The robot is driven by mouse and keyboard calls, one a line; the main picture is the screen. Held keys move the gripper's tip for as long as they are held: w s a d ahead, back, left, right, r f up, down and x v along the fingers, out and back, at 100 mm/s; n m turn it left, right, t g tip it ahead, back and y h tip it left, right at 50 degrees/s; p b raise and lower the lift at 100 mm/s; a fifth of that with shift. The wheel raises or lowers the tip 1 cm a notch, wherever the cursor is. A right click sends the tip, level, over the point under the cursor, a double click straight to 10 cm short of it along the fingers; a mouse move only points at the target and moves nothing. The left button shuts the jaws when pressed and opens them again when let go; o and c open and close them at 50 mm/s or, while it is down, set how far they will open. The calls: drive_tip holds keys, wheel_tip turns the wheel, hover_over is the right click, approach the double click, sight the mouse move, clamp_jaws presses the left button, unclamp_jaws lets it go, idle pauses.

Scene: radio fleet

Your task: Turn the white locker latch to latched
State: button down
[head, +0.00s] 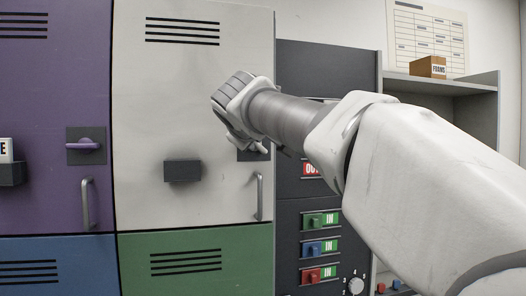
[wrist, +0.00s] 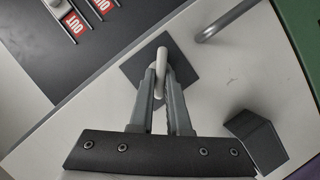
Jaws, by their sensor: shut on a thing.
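The white locker (head: 180,105) stands in the middle of the head view with its door closed. Its latch is a pale lever (wrist: 162,61) on a dark square plate (wrist: 183,72), seen in the wrist view. The lever lies aslant to the plate's edges. My gripper (wrist: 160,80) is shut on the lever, one finger on each side. In the head view my gripper (head: 243,143) is at the right side of the locker door and hides the lever and most of the plate (head: 256,155).
A dark block (head: 182,171) and a grey bar handle (head: 260,196) stick out from the door near the latch. A dark panel (head: 325,65) with sliders and OUT and IN labels is to the right. A purple locker (head: 52,85) is to the left.

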drive_tip(key=shift+a+f+n+t+h+b, duration=0.2)
drive_tip(key=shift+n+t+b, duration=0.3)
drive_tip(key=shift+n+b, duration=0.6)
drive_tip(key=shift+d+f+n+t+h+b, duration=0.1)
drive_tip(key=shift+n+t+h+b, duration=0.35)
drive_tip(key=shift+n+b, duration=0.6)
drive_tip(key=shift+a+f+n+t+h+b, duration=0.15)
drive_tip(key=shift+n+t+b, duration=0.4)
drive_tip(key=shift+n+b, duration=0.55)
drive_tip(key=shift+d+n, duration=0.1)
drive_tip(key=shift+n, duration=0.15)
drive_tip(key=c, duration=0.9)
unclamp_jaws()
drive_tip(key=shift+s, duration=0.15)
